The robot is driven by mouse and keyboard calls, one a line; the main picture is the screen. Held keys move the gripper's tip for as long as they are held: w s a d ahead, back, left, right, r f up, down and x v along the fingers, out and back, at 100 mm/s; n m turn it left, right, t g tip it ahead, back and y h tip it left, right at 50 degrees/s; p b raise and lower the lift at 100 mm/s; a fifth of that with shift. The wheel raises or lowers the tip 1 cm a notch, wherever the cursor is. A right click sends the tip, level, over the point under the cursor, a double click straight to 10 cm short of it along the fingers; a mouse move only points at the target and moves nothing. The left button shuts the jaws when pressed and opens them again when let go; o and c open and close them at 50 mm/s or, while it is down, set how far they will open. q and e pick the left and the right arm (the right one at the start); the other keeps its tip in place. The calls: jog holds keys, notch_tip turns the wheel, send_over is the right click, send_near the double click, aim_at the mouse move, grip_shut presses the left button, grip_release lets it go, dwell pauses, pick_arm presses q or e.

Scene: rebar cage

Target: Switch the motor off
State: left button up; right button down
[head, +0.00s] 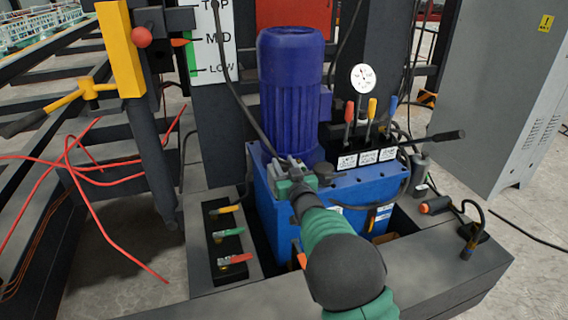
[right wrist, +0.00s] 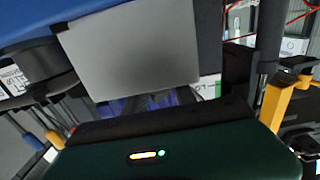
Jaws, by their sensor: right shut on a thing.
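The motor (head: 291,85) is a dark blue ribbed cylinder standing upright on a blue tank (head: 341,192) in the head view. My right gripper (head: 287,168) is at the tank's top front edge, just below the motor's foot. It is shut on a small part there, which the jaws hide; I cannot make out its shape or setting. In the right wrist view, a plain grey plate (right wrist: 130,45) fills the upper middle, close to the camera. A blue surface (right wrist: 50,18) shows at upper left. My left gripper is in neither view.
Red, yellow and blue levers (head: 371,110) and a round gauge (head: 362,79) stand right of the motor. Yellow, green and red valve handles (head: 229,233) are at left. A black hose (head: 236,90) hangs close to my gripper. A grey cabinet (head: 500,90) stands at right.

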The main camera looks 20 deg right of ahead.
jog(key=shift+y, duration=0.3)
jog(key=c, duration=1)
grip_release()
jog(key=shift+c, duration=0.2)
jog(key=shift+s, duration=0.25)
jog(key=s+p, duration=0.7)
jog(key=s, duration=0.9)
jog(key=shift+s+d, duration=0.2)
jog(key=shift+d, duration=0.25)
jog(key=shift+f, duration=0.1)
